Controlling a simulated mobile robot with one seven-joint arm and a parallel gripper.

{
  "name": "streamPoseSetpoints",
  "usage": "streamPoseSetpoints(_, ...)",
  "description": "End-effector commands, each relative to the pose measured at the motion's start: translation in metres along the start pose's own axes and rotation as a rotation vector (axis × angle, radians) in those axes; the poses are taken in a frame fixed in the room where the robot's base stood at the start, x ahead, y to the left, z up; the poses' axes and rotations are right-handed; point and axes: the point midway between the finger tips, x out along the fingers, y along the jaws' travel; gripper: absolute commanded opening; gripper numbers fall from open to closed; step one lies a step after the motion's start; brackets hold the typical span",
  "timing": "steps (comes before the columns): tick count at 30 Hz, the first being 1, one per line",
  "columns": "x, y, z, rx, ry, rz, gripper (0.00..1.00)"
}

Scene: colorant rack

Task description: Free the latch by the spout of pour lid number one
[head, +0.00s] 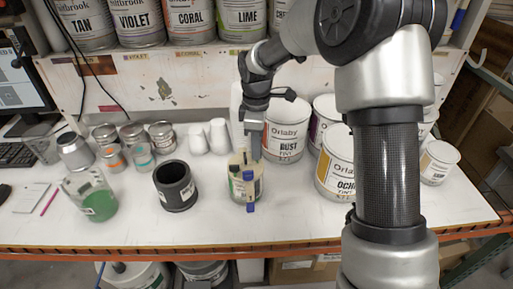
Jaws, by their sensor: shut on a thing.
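A small can with a cream pour lid (237,168) stands on the white bench in the head view. Blue pieces show on it: one (248,176) at the top just below my fingertips, and another (250,207) low at the front. I cannot read a number on the lid, nor tell which blue piece is by the spout. My gripper (254,150) points down onto the top of the lid from behind. It is shut on a part of the lid at its top; the fingers hide the exact spot.
A dark open cup (175,186) and a clear beaker of green liquid (97,203) stand to the left. White Orlaby cans (286,120) stand close behind and right. Small tins (133,134) and white bottles (219,136) are behind left. A paint shelf (160,85) runs along the back.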

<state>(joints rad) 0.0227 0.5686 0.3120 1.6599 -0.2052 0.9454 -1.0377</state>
Motion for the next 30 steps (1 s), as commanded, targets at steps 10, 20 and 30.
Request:
streamPoseSetpoints(10,-0.0001,0.0002,0.0002,-0.009,0.0,0.0,0.0)
streamPoseSetpoints(20,-0.0001,0.0002,0.0002,-0.014,0.0,0.001,0.2)
streamPoseSetpoints(30,-0.0011,0.0002,0.0001,-0.014,0.0,0.001,0.26)
